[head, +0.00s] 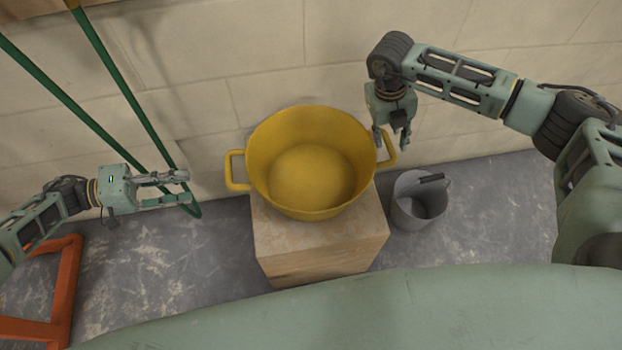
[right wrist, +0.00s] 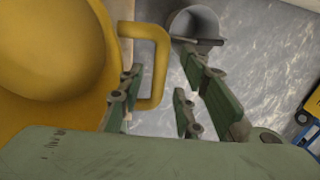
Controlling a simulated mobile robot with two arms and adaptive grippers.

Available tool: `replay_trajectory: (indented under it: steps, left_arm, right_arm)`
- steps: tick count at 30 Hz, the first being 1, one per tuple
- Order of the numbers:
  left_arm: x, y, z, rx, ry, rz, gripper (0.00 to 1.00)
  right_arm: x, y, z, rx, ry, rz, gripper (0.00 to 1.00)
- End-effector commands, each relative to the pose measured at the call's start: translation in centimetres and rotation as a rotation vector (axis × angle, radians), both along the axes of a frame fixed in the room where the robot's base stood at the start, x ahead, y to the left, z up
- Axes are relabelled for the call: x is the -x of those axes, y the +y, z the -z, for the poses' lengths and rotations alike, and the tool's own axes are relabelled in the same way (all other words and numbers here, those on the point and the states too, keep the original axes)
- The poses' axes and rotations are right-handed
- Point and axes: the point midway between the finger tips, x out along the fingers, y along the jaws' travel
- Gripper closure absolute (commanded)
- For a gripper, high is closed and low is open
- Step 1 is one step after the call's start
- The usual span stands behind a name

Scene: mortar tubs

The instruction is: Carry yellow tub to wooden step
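The yellow tub (head: 312,165) stands upright on a pale wooden block (head: 320,258), with a handle on each side. Its inside shows a smooth yellow bottom. The block is the only wooden step-like thing in view. My left gripper (head: 187,188) is open and empty, left of the tub's left handle (head: 236,170) and apart from it. My right gripper (head: 391,142) is open at the right handle (head: 388,150). In the right wrist view, that handle (right wrist: 160,65) lies between the spread fingers of my right gripper (right wrist: 160,92). I cannot tell whether they touch.
A grey bucket (head: 408,210) with a dark-handled tool stands on the floor right of the block. An orange frame (head: 65,280) is at lower left. Green bars (head: 110,75) lean by the wall behind my left gripper.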

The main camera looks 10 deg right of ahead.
Motion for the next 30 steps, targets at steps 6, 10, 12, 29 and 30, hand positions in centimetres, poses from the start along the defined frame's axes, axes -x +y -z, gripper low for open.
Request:
replay_trajectory:
  steps: [6,10,12,29,30]
  left_arm:
    - [0.0,0.0,0.0,0.0,0.0,0.0,0.69]
    - [0.0,0.0,0.0,0.0,0.0,0.0,0.69]
    - [0.0,0.0,0.0,0.0,0.0,0.0,0.69]
    - [0.0,-0.1,0.0,0.0,0.0,0.0,0.69]
    - [0.0,-0.1,0.0,0.0,0.0,0.0,0.69]
  right_arm:
    - [-0.2,0.9,-4.8,0.0,-0.006,-0.002,0.68]
    - [-0.2,1.4,-7.2,0.0,-0.005,-0.001,0.68]
    - [-0.2,1.7,-8.3,0.0,-0.005,-0.001,0.68]
    - [-0.1,1.9,-9.9,0.001,-0.001,0.0,0.68]
    - [-0.1,1.9,-9.9,0.001,-0.001,0.0,0.68]
